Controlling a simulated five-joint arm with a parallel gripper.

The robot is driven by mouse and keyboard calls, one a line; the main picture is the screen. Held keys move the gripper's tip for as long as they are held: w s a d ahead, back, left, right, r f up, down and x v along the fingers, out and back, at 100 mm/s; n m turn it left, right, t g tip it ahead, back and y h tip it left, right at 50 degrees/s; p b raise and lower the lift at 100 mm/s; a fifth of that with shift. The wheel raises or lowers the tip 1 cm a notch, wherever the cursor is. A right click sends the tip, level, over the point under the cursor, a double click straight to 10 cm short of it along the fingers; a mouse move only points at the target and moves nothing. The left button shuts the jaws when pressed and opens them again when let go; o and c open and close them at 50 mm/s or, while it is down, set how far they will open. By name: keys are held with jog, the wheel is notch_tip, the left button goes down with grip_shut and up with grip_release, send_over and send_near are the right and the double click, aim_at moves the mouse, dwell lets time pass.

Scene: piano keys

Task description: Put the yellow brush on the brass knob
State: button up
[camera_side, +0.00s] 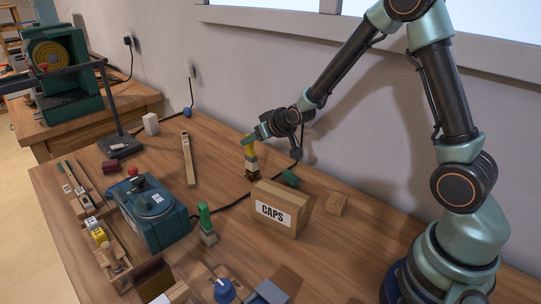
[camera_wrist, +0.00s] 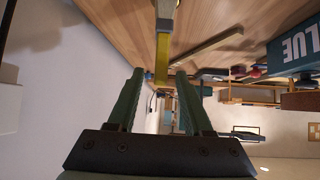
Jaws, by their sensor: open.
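The yellow brush (camera_side: 251,151) stands upright on the wooden bench, with a yellow upper part, a pale band and a dark foot. My gripper (camera_side: 250,140) is at its top, coming in from the right. In the wrist view the yellow brush (camera_wrist: 162,58) reaches down between the tips of my gripper (camera_wrist: 159,76). The green fingers are apart, one on each side of the yellow end, with a gap showing on both sides. I cannot make out a brass knob for certain in either view.
A CAPS carton (camera_side: 279,209) stands in front of my gripper, with a green-topped brush (camera_side: 206,220) to its left. A teal machine (camera_side: 153,213) and a wooden strip (camera_side: 188,158) lie further left. A dark cable crosses the bench. The wall is close behind.

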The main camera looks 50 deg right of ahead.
jog(key=s+a+r+g, duration=0.1)
jog(key=s+r, duration=0.3)
jog(key=s, duration=0.4)
jog(key=s+a+r+g, duration=0.2)
jog(key=s+r, duration=0.3)
jog(key=s, duration=0.3)
jog(key=s+a+r+n+g+y, duration=0.1)
jog(key=s+r, duration=0.3)
jog(key=s, duration=0.4)
jog(key=shift+s+a+r+g, duration=0.15)
jog(key=shift+s+a+g, duration=0.2)
jog(key=shift+a, duration=0.55)
